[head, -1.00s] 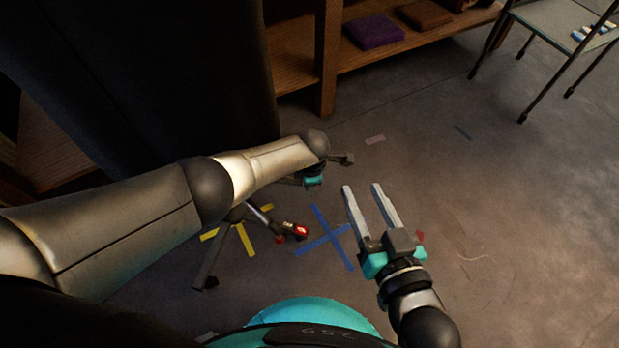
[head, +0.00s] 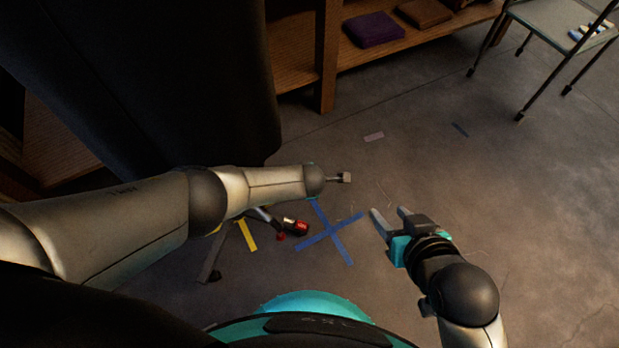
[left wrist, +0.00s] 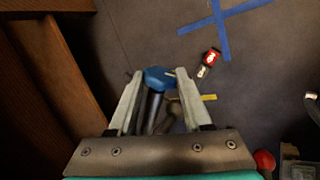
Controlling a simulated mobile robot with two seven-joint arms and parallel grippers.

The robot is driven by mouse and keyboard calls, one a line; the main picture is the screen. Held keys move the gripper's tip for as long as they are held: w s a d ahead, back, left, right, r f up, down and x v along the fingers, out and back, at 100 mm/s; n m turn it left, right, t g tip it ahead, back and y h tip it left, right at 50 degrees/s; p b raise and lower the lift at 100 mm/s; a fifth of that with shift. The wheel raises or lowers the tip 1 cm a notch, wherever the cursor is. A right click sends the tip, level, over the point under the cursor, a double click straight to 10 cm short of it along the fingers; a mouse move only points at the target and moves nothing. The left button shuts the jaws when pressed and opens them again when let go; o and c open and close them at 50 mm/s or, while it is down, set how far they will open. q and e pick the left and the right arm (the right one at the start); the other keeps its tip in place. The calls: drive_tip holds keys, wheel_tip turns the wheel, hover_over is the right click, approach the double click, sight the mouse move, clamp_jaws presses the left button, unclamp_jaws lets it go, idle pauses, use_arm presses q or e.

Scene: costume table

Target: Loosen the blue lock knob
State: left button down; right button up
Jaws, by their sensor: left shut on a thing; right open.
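The blue lock knob (left wrist: 158,79) shows in the left wrist view, between the fingertips of my left gripper (left wrist: 159,76), which is shut on it. Dark tubes of a stand (left wrist: 152,110) run down from the knob between the fingers. In the head view my left forearm hides the knob and most of the stand; a dark leg (head: 212,260) shows below the arm. My right gripper (head: 390,212) is open and empty, held above the floor right of the blue tape cross.
A red-ended part (head: 297,227) sticks out beside the blue tape cross (head: 330,238). Yellow tape (head: 247,235) marks the floor. A dark curtain (head: 190,90) hangs at left, a wooden shelf (head: 410,58) stands behind, and a folding chair (head: 560,25) stands far right.

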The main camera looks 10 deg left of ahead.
use_arm(q)
drive_tip(key=shift+a, duration=0.1)
use_arm(e)
drive_tip(key=shift+s+d+g, duration=0.2)
drive_tip(key=shift+d+g, duration=0.1)
use_arm(q)
drive_tip(key=shift+c, duration=1.8)
unclamp_jaws()
use_arm(e)
drive_tip(key=shift+d, duration=0.1)
